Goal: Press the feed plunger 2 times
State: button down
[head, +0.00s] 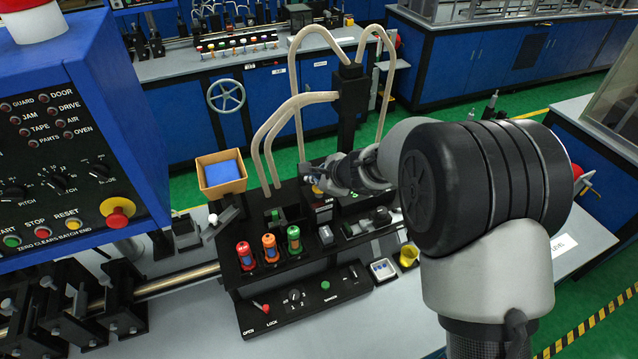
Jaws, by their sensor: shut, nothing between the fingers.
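My arm reaches in from the right, and my gripper (310,178) is over the back of the black machine block (292,262), left of the pale wrist. It is small in the picture, shut and empty. A small blue and yellow part (318,191) shows just below the fingers, above a white label. It may be the feed plunger, but the gripper partly hides it and I cannot tell. I cannot tell whether the fingers touch it.
Red, orange and green capped cylinders (270,248) stand in front. Beige hoses (270,135) rise behind, beside a black post (350,105). A cardboard box (221,173) is at back left. A blue control panel (75,120) fills the left. A yellow cup (409,257) stands at right.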

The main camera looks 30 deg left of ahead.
jog(key=shift+f+b, duration=0.5)
jog(key=shift+f, duration=0.05)
jog(key=shift+r, duration=0.1)
dwell(0.5)
jog(key=shift+r+p, duration=1.35)
jog(key=shift+r, duration=0.35)
notch_tip(320, 180, up, 5)
jog(key=p, duration=0.4)
